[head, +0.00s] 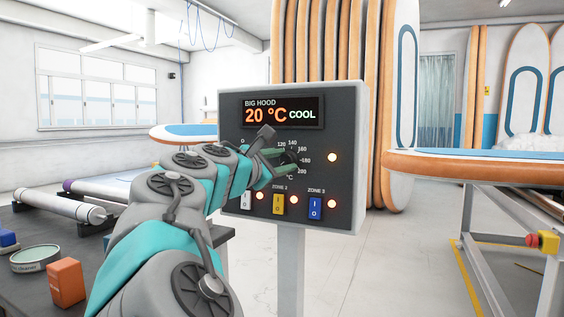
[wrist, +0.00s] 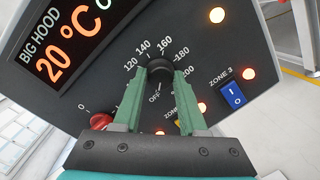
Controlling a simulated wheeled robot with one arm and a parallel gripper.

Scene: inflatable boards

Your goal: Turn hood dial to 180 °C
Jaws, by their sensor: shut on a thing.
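The hood dial (wrist: 160,69) is a black knob on the dark front of the control box (head: 346,120). White numbers from 120 to 200 ring it, with 180 at its right in the wrist view. My gripper (wrist: 158,78) has its green fingers closed on either side of the dial. In the head view my gripper (head: 280,157) covers most of the dial. I cannot tell which number the dial's mark points to. The display (head: 281,112) reads BIG HOOD, 20 °C, COOL.
Below the dial are zone switches, including a yellow one (head: 278,205) and a blue one (head: 315,208), with lit lamps. A red knob (wrist: 101,121) sits left of the dial. A bench with an orange box (head: 66,283) is at left; a board (head: 470,163) lies on a stand at right.

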